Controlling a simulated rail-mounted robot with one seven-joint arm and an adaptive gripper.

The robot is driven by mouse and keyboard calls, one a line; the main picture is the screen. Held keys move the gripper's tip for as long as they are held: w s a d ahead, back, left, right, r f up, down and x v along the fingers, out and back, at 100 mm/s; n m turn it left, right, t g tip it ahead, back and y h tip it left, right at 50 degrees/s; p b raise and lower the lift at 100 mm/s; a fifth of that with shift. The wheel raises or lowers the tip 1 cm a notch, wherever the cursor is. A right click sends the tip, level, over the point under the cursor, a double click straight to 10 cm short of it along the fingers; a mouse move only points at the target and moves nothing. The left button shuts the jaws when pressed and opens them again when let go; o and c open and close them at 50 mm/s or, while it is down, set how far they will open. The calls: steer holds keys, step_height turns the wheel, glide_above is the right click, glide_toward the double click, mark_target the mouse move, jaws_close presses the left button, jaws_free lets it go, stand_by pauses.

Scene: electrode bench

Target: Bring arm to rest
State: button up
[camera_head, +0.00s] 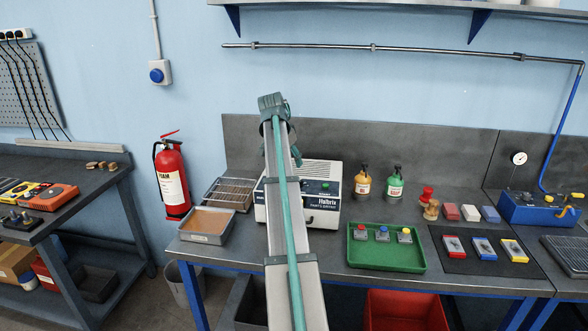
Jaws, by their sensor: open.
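My arm (284,200) rises from the bottom edge through the middle of the view, a long grey link with a teal strip along it. Its upper end (272,103) is a dark grey-green joint in front of the blue wall, above the bench. A small dark green part (296,156) shows just right of the link; I cannot tell which part of the arm it is. My gripper cannot be made out and seems hidden behind the link. No bench object is visibly held.
Behind the arm stands a white Holtrix box (325,190). Left of it are a wire rack (230,191) and a sand-coloured tray (207,224). Right are two bottles (395,185), a green tray (386,255) and a dark mat (455,262). A pipe (440,51) crosses the wall above.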

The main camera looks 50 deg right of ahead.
steer(key=shift+v, duration=0.8)
